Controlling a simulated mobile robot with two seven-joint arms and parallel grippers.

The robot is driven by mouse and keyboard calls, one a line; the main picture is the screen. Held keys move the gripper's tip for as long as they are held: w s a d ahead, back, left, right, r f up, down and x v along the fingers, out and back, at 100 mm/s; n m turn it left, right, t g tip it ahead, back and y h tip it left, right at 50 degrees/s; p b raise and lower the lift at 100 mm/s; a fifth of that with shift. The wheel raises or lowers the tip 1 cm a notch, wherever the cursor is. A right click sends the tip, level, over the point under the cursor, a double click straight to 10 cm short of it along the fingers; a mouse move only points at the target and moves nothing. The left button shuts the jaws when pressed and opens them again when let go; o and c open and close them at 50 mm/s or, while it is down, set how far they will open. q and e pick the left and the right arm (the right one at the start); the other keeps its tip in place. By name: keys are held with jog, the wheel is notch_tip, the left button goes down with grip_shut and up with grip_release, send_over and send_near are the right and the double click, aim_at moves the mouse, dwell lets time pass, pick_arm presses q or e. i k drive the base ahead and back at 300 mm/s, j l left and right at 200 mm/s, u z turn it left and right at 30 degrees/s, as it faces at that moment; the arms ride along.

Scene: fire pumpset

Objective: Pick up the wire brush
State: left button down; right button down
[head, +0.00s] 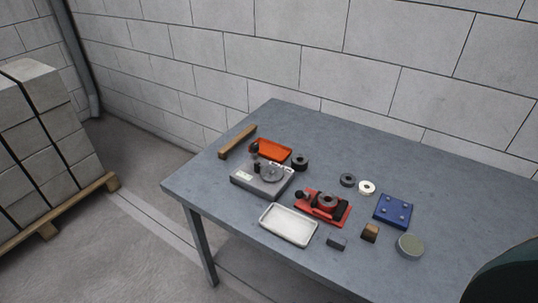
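A long wooden piece, which looks like the wire brush (237,141), lies at the far left edge of the grey table (330,128). Its bristles cannot be made out at this size. It lies apart from the orange tray (270,149). Neither of my grippers shows in the head view.
A grey device (262,182), a red device (322,208), a white tray (289,225), a blue plate (393,210), rings, small blocks and a round tin (410,246) stand on the table. A block wall rises behind. A loaded pallet (60,215) stands left. The table's back right is clear.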

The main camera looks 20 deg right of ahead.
aim_at(223, 152)
jog(key=i+j+z, duration=0.1)
jog(key=i+j, duration=0.25)
jog(key=i+j+z, duration=0.15)
jog(key=i+j, duration=0.15)
jog(key=j, duration=0.2)
